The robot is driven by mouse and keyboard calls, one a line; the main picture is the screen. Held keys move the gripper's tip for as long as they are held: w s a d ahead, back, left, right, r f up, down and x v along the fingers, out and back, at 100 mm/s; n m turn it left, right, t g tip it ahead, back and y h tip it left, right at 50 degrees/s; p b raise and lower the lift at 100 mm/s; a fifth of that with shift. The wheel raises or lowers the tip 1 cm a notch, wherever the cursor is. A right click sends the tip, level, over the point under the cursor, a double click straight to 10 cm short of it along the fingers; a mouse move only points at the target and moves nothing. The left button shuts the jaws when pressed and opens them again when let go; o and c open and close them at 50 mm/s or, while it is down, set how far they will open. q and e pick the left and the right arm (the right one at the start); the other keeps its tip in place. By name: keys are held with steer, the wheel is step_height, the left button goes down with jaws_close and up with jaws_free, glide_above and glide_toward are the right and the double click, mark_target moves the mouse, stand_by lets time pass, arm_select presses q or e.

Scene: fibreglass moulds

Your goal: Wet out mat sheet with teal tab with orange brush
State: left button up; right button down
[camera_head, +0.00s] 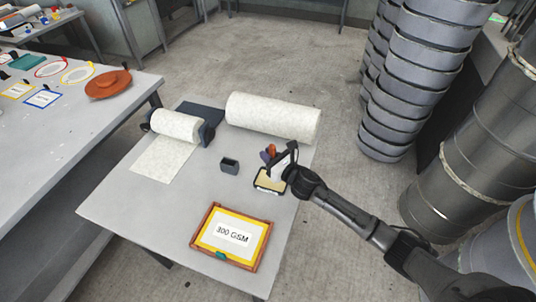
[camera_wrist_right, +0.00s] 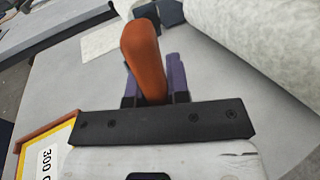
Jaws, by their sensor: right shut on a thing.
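The mat sheet (camera_head: 252,222) lies in a wooden-edged frame with a yellow border at the table's front; it bears a "300 GSM" label and a teal tab (camera_head: 220,256) at its near edge. My right gripper (camera_head: 272,160) is over the table's right side, its purple fingers shut on the orange brush. The brush handle (camera_wrist_right: 143,58) stands up between the fingers in the right wrist view; its bristles are hidden. A small dark-rimmed tray with tan contents (camera_head: 268,184) is just below the gripper; I cannot tell whether the brush touches it. My left gripper is not in view.
A small dark box (camera_head: 229,165) stands mid-table. A white roll (camera_head: 272,115) lies at the back, and another roll (camera_head: 175,125) with a loose sheet (camera_head: 165,160) is at left. A side table (camera_head: 50,130) holds coloured rings and an orange disc (camera_head: 108,84). Stacked drums stand right.

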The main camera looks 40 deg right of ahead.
mark_target(275, 147)
steer(key=shift+f, duration=0.2)
stand_by(0.4)
steer(key=shift+f+b, duration=0.3)
steer(key=shift+b, duration=0.1)
stand_by(0.3)
steer(key=shift+f, duration=0.1)
stand_by(0.7)
step_height(275, 147, up, 3)
steer(key=p, duration=0.3)
step_height(275, 147, up, 3)
steer(key=shift+f+p, duration=0.1)
steer(key=shift+p, duration=1.1)
steer(key=shift+r+p, duration=0.65)
steer(key=shift+r, duration=0.05)
